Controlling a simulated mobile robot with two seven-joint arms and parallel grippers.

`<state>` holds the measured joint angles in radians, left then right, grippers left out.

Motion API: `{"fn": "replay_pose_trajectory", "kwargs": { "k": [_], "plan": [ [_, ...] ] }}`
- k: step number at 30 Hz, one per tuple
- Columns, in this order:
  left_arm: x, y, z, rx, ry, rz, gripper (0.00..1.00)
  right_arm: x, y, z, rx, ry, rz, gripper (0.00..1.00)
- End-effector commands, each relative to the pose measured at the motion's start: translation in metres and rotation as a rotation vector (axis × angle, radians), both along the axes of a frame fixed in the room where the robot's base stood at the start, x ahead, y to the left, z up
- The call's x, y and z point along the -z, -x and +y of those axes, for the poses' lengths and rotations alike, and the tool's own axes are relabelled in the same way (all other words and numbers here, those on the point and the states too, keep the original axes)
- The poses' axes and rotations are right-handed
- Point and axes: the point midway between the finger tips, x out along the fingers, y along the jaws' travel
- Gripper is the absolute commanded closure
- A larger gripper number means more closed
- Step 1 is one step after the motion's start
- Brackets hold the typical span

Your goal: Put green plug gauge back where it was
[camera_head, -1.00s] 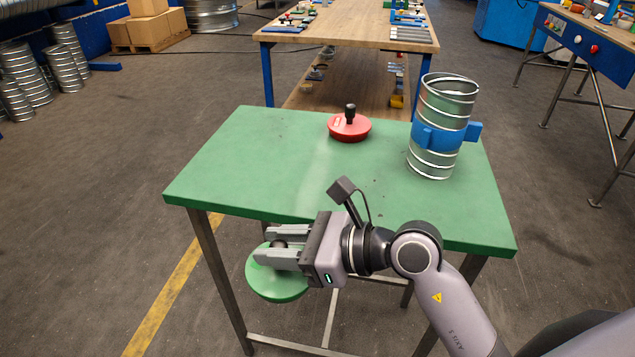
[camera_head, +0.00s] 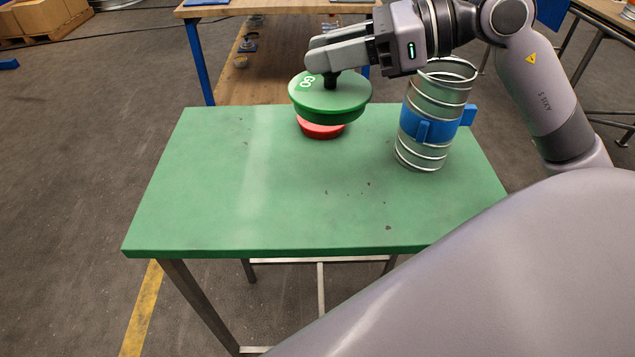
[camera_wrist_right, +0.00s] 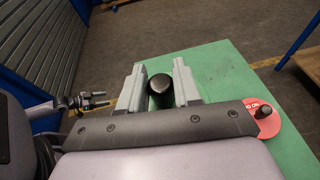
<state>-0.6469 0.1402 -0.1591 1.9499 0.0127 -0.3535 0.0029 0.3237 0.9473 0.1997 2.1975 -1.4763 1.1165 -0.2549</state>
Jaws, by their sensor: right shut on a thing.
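My right gripper (camera_head: 326,65) is shut on the black handle of the green plug gauge (camera_head: 335,100). It holds the gauge in the air over the far part of the green table (camera_head: 300,200). The black handle (camera_wrist_right: 160,86) sits between the two fingers in the right wrist view. In the head view the green gauge partly hides the red plug gauge (camera_head: 322,130). The red gauge (camera_wrist_right: 262,118) shows off to the right side in the wrist view. A small two-pronged gripper, seemingly my left (camera_wrist_right: 98,99), shows at the left there, its prongs apart and empty.
A spiral duct (camera_head: 418,150) with a blue holder (camera_head: 430,128) stands upright at the table's right rear, close to my right arm. The table's left and front parts are clear. A wooden workbench (camera_head: 262,85) stands behind.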

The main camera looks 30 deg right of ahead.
Motion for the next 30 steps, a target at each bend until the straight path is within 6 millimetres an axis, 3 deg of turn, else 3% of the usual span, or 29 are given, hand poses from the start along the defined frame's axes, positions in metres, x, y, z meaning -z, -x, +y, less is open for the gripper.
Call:
{"fn": "replay_pose_trajectory", "kwargs": {
  "k": [5, 21, 30],
  "plan": [
    [0.001, 0.0, 0.0, 0.0, 0.0, 0.001, 0.37, 0.016, 0.002, -0.001, -0.002, -0.005, 0.005, 1.0],
    [0.001, 0.002, 0.0, 0.0, 0.001, 0.004, 0.37, 0.138, 0.002, -0.001, 0.002, -0.006, 0.003, 1.0],
    [0.001, 0.002, 0.0, 0.0, 0.001, 0.004, 0.37, 0.169, 0.002, -0.001, 0.001, -0.005, 0.002, 1.0]
  ]
}}
